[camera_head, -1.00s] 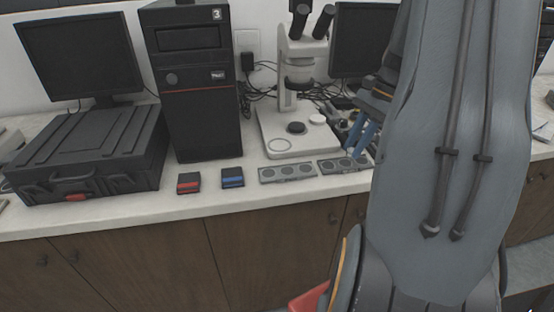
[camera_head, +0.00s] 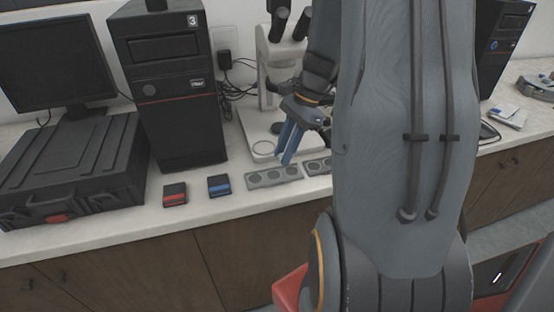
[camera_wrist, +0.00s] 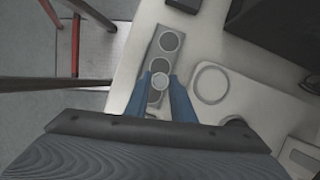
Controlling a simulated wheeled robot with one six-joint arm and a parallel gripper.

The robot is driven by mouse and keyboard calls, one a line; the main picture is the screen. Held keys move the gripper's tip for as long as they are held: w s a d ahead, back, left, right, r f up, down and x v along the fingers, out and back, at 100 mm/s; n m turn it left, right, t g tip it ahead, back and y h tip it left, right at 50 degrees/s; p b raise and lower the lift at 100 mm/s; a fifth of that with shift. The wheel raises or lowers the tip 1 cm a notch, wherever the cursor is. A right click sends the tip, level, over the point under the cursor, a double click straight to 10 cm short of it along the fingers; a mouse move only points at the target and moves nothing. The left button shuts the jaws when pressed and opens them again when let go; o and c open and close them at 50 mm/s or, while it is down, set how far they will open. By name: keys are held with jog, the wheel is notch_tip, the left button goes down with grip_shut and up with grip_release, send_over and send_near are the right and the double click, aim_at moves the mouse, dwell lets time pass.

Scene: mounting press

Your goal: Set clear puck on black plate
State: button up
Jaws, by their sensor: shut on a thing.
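My gripper (camera_head: 284,161) hangs over the bench in front of the microscope, fingers down. In the wrist view its blue fingers (camera_wrist: 161,82) are shut on a small pale round puck (camera_wrist: 161,80), which I take as the clear puck. It appears above the grey strip tray. In the head view the puck is too small to make out. The black plate (camera_head: 277,128) is a dark disc on the white microscope base, behind the gripper; part of it shows dark in the wrist view (camera_wrist: 235,120), right of and below the fingers.
A ring (camera_head: 264,148) is on the front left of the microscope base (camera_head: 250,125). Grey strip trays (camera_head: 272,177) lie along the bench front, beside blue (camera_head: 219,186) and red (camera_head: 174,194) boxes. A computer tower (camera_head: 172,90) and black case (camera_head: 70,170) stand left.

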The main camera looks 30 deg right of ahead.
aim_at(279, 157)
jog(key=a, duration=0.2)
jog(key=shift+w+a, duration=0.1)
jog(key=shift+a, duration=0.2)
jog(key=shift+f+p, duration=0.65)
jog(key=shift+f, duration=1.1)
jog(key=shift+f, duration=0.1)
jog(key=o, duration=0.7)
jog(key=shift+o, duration=0.2)
